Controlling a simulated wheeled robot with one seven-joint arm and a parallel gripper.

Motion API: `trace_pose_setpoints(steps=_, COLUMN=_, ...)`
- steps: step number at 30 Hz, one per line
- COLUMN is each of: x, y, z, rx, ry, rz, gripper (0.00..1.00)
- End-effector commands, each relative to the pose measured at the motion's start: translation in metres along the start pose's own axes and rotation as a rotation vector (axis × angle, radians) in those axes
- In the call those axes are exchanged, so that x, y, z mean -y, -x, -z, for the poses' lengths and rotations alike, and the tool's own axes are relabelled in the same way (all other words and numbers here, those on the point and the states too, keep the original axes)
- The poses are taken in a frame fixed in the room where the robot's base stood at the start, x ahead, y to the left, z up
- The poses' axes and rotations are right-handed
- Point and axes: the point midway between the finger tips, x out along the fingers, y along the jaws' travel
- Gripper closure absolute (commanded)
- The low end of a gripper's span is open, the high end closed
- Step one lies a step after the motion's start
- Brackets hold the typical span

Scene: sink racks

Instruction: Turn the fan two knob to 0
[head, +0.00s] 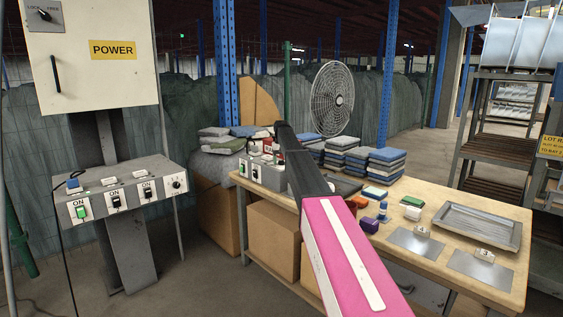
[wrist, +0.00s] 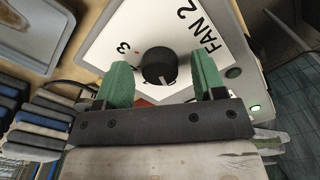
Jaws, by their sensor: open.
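The fan two knob (wrist: 158,66) is round and black, on a white panel marked "FAN 2" with a "3" beside it in the wrist view. A pale mark shows at the knob's lower right edge; the other numbers are hidden or out of view. My gripper (wrist: 161,75) is open, its two green fingers on either side of the knob. A gap shows between each finger and the knob; I cannot tell how far the fingertips are from the panel. In the head view my pink and black arm reaches to the control box (head: 257,172) on the table, and my gripper is hidden there.
A caged fan (head: 332,98) stands behind the table (head: 440,235). Folded cloth stacks (head: 385,163), small coloured blocks and a metal tray (head: 480,226) lie on the table. A separate switch box (head: 120,190) stands at left.

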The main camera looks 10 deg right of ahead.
Motion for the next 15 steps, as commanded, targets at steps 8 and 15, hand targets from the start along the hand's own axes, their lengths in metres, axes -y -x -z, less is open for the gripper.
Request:
trace_pose_setpoints(steps=8, x=0.0, y=0.022, z=0.001, rx=-0.001, ry=0.0, rz=0.0, gripper=0.37)
trace_pose_setpoints(steps=15, x=0.0, y=0.064, z=0.001, rx=-0.001, ry=0.0, rz=0.0, gripper=0.37)
